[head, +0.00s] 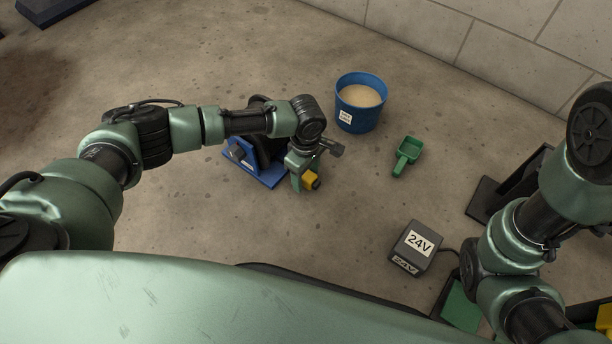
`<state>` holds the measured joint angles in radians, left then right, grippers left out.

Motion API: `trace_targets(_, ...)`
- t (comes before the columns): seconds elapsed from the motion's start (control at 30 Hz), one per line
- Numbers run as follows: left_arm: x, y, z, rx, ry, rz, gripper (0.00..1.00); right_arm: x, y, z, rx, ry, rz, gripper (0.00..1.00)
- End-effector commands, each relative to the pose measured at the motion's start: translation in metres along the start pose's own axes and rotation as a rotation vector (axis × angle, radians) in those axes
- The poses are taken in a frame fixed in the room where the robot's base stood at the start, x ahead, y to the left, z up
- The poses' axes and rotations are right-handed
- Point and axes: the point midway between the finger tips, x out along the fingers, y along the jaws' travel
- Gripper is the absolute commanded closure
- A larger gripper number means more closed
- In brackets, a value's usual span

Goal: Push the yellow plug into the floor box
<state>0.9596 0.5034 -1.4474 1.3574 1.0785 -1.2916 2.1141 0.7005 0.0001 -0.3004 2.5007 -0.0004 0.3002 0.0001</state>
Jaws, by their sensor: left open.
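A small yellow block (311,180), which looks like the yellow plug, shows just at the fingers of my left gripper (312,168) in the head view. My left gripper points down near the middle of the floor and is open. I cannot tell whether its fingers touch the yellow block, as they partly hide it. A grey box labelled 24V (416,246) sits on the floor to the right and nearer, with a dark cable at its right side. It may be the floor box; no socket is clearly visible on it. My right gripper is out of view.
A blue stand (266,177) is partly hidden behind my left forearm. A blue bucket of sand-coloured material (359,116) and a green scoop (406,157) lie beyond. A green pad (461,308) and another yellow object (604,318) show lower right. Floor between gripper and grey box is clear.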

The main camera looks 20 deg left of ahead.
Motion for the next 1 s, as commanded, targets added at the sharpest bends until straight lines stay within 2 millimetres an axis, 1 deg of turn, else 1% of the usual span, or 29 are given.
trace_targets(0.13,-0.0006,0.0002,0.0001,0.0,0.0,0.0,0.44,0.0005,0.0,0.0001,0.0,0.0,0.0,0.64)
trace_targets(0.17,-0.0006,0.0001,0.0002,0.0,0.0,0.0,0.49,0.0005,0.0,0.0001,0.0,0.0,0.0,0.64)
trace_targets(0.2,-0.0006,0.0001,0.0002,0.001,0.0,0.0,0.6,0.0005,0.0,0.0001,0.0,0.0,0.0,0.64)
trace_targets(0.27,-0.0006,0.0002,0.0001,0.001,0.0,0.0,0.77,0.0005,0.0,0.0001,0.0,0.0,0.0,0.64)
trace_targets(0.3,-0.0005,0.0001,0.0002,0.001,0.0,0.0,0.88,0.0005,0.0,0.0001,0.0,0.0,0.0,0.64)
trace_targets(0.33,-0.0005,0.0001,0.0002,0.001,0.0,0.0,0.96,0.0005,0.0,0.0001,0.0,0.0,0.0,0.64)
trace_targets(0.37,-0.0005,0.0,0.0002,0.001,0.0,0.0,1.0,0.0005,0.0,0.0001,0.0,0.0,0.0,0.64)
trace_targets(1.0,-0.0003,-0.0006,0.0002,0.001,0.0,-0.002,1.0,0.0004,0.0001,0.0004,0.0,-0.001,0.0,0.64)
